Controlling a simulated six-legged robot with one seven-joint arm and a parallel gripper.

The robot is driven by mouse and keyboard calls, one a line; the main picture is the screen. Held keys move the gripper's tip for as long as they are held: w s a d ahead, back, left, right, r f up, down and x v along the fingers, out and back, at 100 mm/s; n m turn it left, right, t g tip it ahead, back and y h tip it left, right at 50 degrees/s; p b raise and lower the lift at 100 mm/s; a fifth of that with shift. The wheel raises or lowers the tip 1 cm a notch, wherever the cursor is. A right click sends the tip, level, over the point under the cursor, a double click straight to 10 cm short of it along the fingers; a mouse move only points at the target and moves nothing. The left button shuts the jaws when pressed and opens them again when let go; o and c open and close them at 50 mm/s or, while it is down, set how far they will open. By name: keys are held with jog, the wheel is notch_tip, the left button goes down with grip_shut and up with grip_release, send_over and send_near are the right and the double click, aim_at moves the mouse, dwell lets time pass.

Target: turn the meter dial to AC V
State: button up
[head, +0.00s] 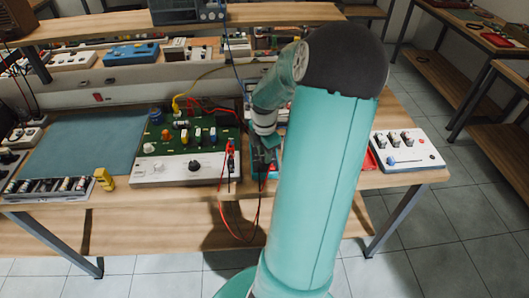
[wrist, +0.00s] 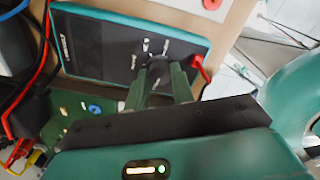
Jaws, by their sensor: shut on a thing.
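The meter (wrist: 95,48) is a teal-edged box with a dark face, lying across the upper middle of the wrist view. Its round black dial (wrist: 158,66) has several small white marks around it. The marks are too small to read, so I cannot tell the setting. My gripper (wrist: 158,74) has its two green fingers on either side of the dial, shut on it. In the head view my gripper (head: 264,152) is over the right part of the bench, and my arm hides most of the meter.
A green circuit board on a white base (head: 165,172) stands left of the meter. Red and black leads (head: 231,160) hang close beside my gripper. A white box with knobs (head: 407,150) is at the bench's right end. A blue mat (head: 85,142) lies bare at left.

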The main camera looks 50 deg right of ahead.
jog(key=m, duration=0.6)
jog(key=shift+m, duration=0.4)
jog(key=m, duration=0.6)
jog(key=shift+w+m, duration=0.1)
jog(key=shift+m, duration=0.2)
jog(key=m, duration=1.2)
jog(key=shift+d, duration=0.1)
jog(key=o, duration=1)
jog(key=shift+r, duration=0.1)
